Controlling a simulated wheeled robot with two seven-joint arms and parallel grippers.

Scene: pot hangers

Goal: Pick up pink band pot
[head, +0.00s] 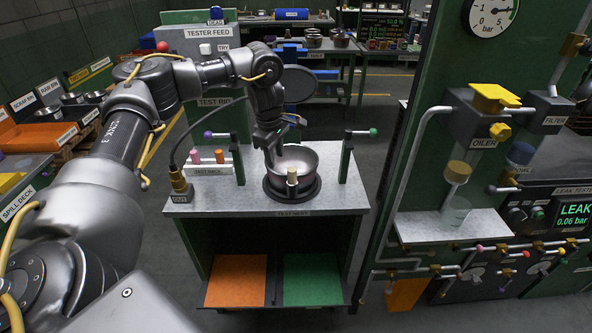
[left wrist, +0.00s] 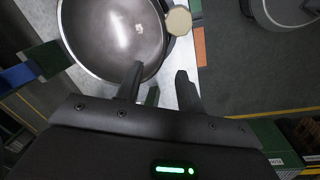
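A grey metal pot (head: 297,160) sits upright on the dark round nest (head: 313,193) of the test bench. A cream knob (head: 292,177) stands at its near side. I see no clear pink band on it. The pot's bowl (left wrist: 112,32) fills the upper left of the left wrist view, with the cream knob (left wrist: 179,20) at its right edge. My left gripper (head: 272,158) points down at the pot's left rim. In the left wrist view its fingers (left wrist: 161,86) are apart with nothing held; one overlaps the bowl's rim, the other is outside. Contact is unclear. My right gripper is not in view.
Two posts with a purple knob (head: 208,135) and a green knob (head: 373,132) flank the pot. A brass fitting (head: 179,184) stands at the bench's left. The bench top (head: 345,197) is clear at right.

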